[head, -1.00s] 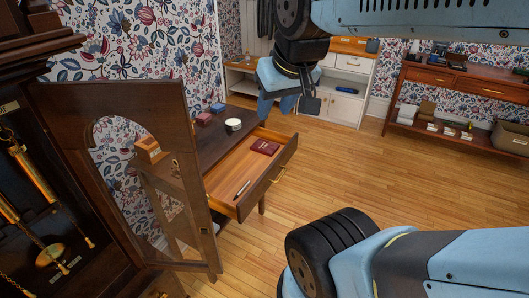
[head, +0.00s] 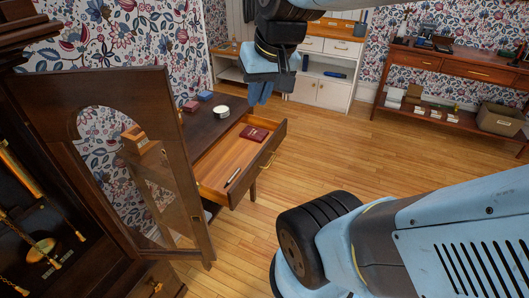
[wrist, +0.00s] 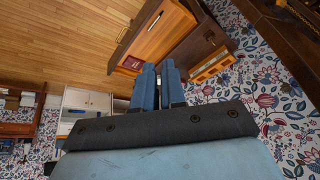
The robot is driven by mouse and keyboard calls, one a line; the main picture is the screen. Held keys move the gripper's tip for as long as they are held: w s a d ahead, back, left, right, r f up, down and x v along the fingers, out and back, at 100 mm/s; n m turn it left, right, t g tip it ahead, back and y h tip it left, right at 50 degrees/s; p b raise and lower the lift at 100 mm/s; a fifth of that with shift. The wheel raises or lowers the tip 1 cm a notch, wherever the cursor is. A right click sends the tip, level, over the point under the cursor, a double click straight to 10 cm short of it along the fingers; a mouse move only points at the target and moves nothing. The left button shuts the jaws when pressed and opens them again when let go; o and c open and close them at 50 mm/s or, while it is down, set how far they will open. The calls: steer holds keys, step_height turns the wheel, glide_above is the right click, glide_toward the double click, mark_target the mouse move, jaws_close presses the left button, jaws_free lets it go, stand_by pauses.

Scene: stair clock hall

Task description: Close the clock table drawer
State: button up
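The clock table (head: 192,130) is a dark wooden table against the papered wall, behind the open clock door. Its drawer (head: 215,185) is pulled well out toward the right, with a brass handle on its front. A dark red booklet (head: 254,133) and a pen (head: 232,178) lie in the drawer. The drawer also shows in the wrist view (wrist: 155,45), ahead of my fingers. My gripper (head: 261,98) hangs beyond the drawer's far end, apparently apart from it. In the wrist view, its blue fingers (wrist: 158,75) are side by side with almost no gap and nothing between them.
A tall clock's glazed door (head: 190,190) stands open at the left, partly hiding the table. A white tin (head: 221,112), a red box (head: 191,106) and a blue box (head: 205,95) sit on the tabletop. The floor (head: 360,165) right of the drawer is clear.

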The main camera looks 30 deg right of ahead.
steer(key=w+d+f+m+g+y, duration=0.1)
steer(key=w+f+m, duration=0.1)
steer(key=w+f, duration=0.1)
steer(key=w+d+f+m+g+y, duration=0.1)
steer(key=w+f+m+y, duration=0.1)
steer(key=w+f+m, duration=0.1)
steer(key=w+d+f+m+y, duration=0.1)
steer(key=w+d+f+m, duration=0.1)
steer(key=f, duration=0.1)
steer(key=shift+w+f+m+g+y, duration=0.25)
steer(key=shift+w+m+g+y, duration=0.05)
steer(key=shift+w+m+g, duration=0.1)
jaws_close()
steer(key=w+d+f+m+t+y, duration=0.2)
steer(key=w+d+f+m, duration=0.3)
steer(key=d+f+m, duration=0.3)
steer(key=s+d+f+m+t+h, duration=0.1)
steer(key=d+f+m+t, duration=0.1)
steer(key=d+f+m, duration=0.7)
steer(key=d+f+m+t, duration=0.25)
steer(key=d+f, duration=0.35)
steer(key=f, duration=0.6)
steer(key=w+a+r+x, duration=0.1)
steer(key=x, duration=1.1)
steer(key=shift+r, duration=0.3)
steer(key=shift+w+g, duration=0.1)
steer(key=shift+g, duration=0.15)
